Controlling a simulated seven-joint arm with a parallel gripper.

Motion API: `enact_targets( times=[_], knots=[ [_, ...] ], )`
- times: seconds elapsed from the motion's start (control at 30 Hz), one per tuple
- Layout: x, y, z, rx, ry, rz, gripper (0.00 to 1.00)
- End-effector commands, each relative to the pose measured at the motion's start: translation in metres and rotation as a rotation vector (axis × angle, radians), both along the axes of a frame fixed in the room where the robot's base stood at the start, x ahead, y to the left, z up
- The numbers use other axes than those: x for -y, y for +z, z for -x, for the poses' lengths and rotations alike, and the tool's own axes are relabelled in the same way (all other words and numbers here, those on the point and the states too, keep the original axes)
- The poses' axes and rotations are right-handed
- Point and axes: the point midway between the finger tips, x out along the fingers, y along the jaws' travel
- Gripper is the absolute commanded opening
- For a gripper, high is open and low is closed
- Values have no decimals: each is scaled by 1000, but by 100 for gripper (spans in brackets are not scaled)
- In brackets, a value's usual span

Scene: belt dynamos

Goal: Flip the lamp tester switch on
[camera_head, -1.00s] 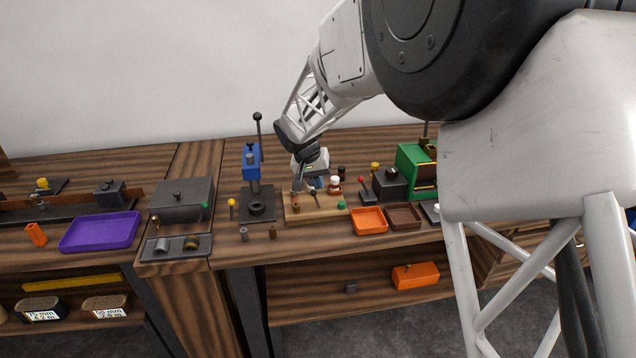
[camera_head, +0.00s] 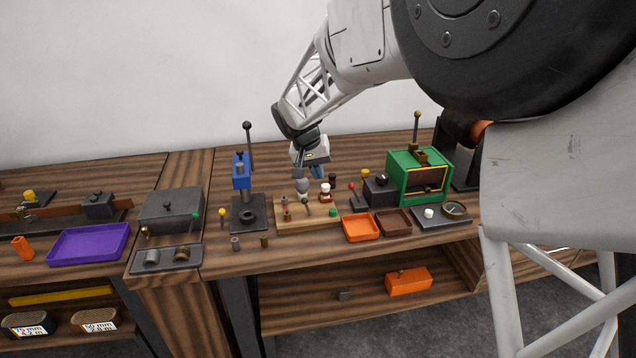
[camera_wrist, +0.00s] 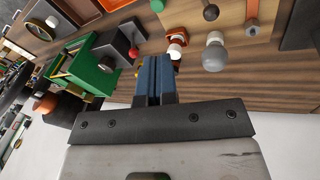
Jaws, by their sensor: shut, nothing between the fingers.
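A wooden board (camera_head: 278,222), which looks like the lamp tester, carries a grey bulb (camera_head: 302,187), a white bulb with a red-brown collar (camera_head: 326,190), a dark-knobbed lever (camera_head: 307,202) and a green button (camera_head: 333,212). I cannot tell the lever's setting. In the wrist view the lever's knob (camera_wrist: 210,12) and the grey bulb (camera_wrist: 214,50) lie at the upper right. My gripper (camera_wrist: 155,62) is shut and empty, its blue fingertips close to the white bulb in the picture. In the head view it hangs above the board's back edge; contact is unclear.
A red-knobbed lever (camera_head: 352,187) and black box (camera_head: 381,191) stand right of the board, near a green-framed device (camera_head: 404,178). A blue press (camera_head: 241,172) stands left. Orange (camera_head: 360,227) and brown (camera_head: 394,222) trays lie in front on the right.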

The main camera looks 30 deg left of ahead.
Motion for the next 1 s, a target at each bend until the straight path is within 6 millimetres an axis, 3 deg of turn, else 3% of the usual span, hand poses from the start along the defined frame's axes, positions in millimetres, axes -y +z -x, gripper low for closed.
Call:
enact_targets(
  times=[0.2,0.4,1.0],
  knots=[
    [-5,34,8,2,1,-2,0],
    [-7,49,11,2,1,-1,0],
    [-7,52,12,0,0,0,0]
  ],
)
